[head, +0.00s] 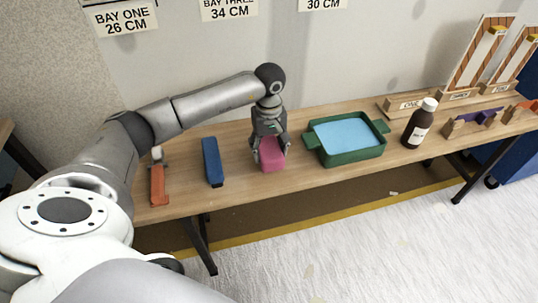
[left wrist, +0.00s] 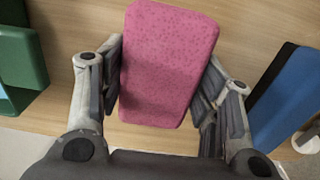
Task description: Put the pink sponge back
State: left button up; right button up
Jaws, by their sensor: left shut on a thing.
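The pink sponge (head: 271,154) is at the wooden table, between a blue block-like tool and a green tray. My left gripper (head: 269,152) comes down on it from above and is shut on it. In the left wrist view the pink sponge (left wrist: 168,62) sits between the two fingers of the left gripper (left wrist: 163,90), with a finger against each side. I cannot tell whether the sponge touches the table top. My right gripper does not show.
On the table (head: 230,196), the blue tool (head: 212,161) and an orange-handled tool (head: 158,184) lie left of the sponge. The green tray (head: 345,155) with light-blue liquid stands right of it, then a brown bottle (head: 419,124). Wooden stands (head: 410,104) are farther right.

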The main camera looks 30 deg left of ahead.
aim_at(269, 155)
pick_arm(q)
notch_tip(269, 155, down, 3)
jog(key=shift+r, duration=0.1)
jog(key=shift+c, duration=0.3)
jog(key=o, duration=1.1)
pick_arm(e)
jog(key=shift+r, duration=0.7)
